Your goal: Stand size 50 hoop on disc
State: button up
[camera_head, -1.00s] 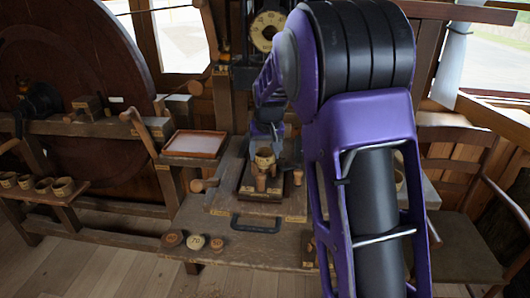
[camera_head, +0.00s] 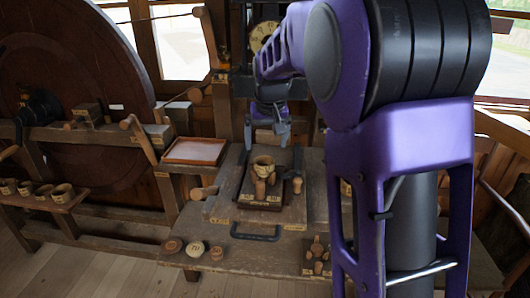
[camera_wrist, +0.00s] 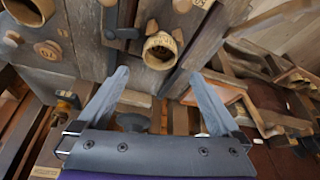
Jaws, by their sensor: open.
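A wooden hoop (camera_head: 263,163) sits among small pegs on a dark board at the middle of the bench. It also shows in the wrist view (camera_wrist: 160,47), open end toward the camera, just beyond my fingertips. Its size mark is not readable. My gripper (camera_head: 283,134) hangs above and behind the hoop, apart from it. In the wrist view my gripper (camera_wrist: 158,74) is open with nothing between its fingers. Round discs, one dark (camera_head: 172,245) and one pale (camera_head: 196,248), lie at the bench's front left; the pale one seems marked 70. I cannot tell which disc is meant.
Several similar cups or hoops (camera_head: 43,187) stand on a low shelf at the left. A reddish tray (camera_head: 193,151) is left of the board. A block with pegs (camera_head: 317,254) stands at the front right. A dark handle (camera_head: 255,233) lies in front of the board.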

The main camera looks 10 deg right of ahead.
jog(key=shift+v, duration=1.8)
